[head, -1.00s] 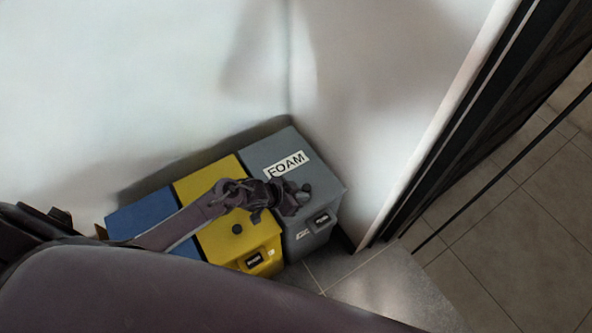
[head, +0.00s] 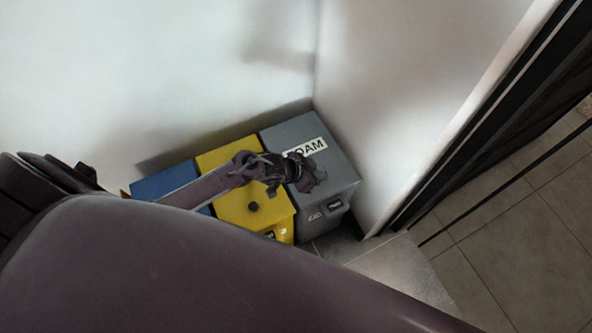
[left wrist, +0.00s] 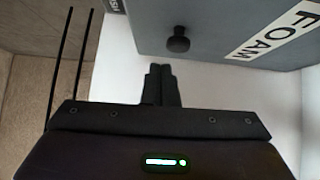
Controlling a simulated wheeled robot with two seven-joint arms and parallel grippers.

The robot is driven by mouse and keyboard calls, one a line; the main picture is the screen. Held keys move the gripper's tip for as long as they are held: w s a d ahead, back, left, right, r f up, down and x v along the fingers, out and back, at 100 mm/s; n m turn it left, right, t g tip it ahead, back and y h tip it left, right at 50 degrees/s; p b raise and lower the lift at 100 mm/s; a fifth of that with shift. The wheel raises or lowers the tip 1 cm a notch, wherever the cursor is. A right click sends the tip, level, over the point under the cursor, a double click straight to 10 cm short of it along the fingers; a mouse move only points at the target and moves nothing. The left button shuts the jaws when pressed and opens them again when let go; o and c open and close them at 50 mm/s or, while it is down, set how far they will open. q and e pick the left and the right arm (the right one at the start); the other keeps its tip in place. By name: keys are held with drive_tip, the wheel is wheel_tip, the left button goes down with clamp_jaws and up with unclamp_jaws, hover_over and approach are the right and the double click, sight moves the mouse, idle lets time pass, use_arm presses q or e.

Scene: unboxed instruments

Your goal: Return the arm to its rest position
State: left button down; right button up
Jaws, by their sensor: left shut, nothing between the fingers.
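My left arm reaches in from the left in the head view, and its gripper (head: 306,173) is above the grey FOAM bin (head: 335,180). In the left wrist view the two dark fingers of my left gripper (left wrist: 160,72) lie together, shut and empty. The grey bin's lid (left wrist: 215,30), its black knob and its FOAM label show beyond the fingertips. The gripper covers part of the label in the head view. My right gripper is not in view.
A yellow bin (head: 265,208) and a blue bin (head: 165,184) stand in a row to the left of the grey one, against the white wall (head: 200,70). A dark-framed edge (head: 470,130) runs along the right. Bare tiled floor (head: 500,230) lies beyond it.

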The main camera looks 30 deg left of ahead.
use_arm(q)
drive_tip(key=s+p+v, duration=0.1)
drive_tip(key=v, duration=0.9)
drive_tip(key=shift+d+f, duration=0.2)
drive_tip(key=shift+d, duration=0.05)
